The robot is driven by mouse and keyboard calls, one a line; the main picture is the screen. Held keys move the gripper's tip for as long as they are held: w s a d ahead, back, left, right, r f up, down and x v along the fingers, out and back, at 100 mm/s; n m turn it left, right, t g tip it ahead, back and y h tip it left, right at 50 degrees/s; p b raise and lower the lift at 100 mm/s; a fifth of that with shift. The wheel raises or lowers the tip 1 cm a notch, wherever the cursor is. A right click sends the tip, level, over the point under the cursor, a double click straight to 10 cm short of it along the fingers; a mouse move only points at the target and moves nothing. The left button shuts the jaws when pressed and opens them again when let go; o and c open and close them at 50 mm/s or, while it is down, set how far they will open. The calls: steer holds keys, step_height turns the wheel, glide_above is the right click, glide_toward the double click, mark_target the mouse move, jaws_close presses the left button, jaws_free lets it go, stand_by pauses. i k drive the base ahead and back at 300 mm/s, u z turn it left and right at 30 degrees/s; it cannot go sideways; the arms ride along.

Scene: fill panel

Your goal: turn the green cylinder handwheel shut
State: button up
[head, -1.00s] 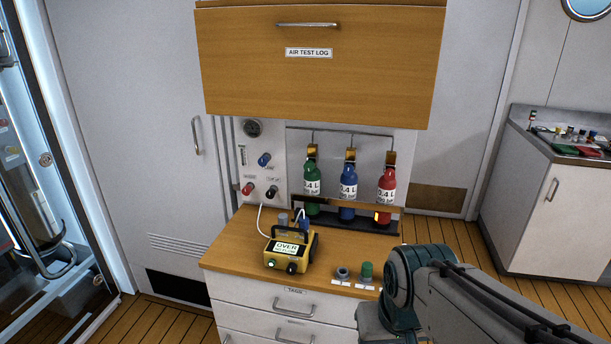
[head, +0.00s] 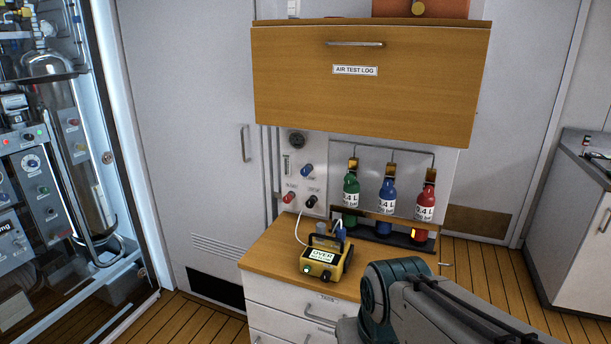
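The green cylinder (head: 350,195) stands upright at the left of a row of cylinders in a rack at the back of the wooden counter. A gold-coloured valve fitting (head: 352,165) sits on its top, joined to a pipe. The handwheel itself is too small to make out, so its position cannot be read. The blue cylinder (head: 386,202) and red cylinder (head: 425,208) stand to its right with similar fittings. My arm reaches in from the bottom right, in front of the counter. My gripper is outside the picture.
A yellow analyser (head: 325,260) showing "OVER" sits on the counter (head: 270,250). Knobs (head: 306,172) are on the panel left of the cylinders. The AIR TEST LOG cabinet (head: 360,100) overhangs the rack. A glass-fronted machine (head: 75,150) stands at the left.

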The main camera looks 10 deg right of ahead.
mark_target(349, 178)
steer(key=i, duration=0.85)
steer(key=z, duration=0.4)
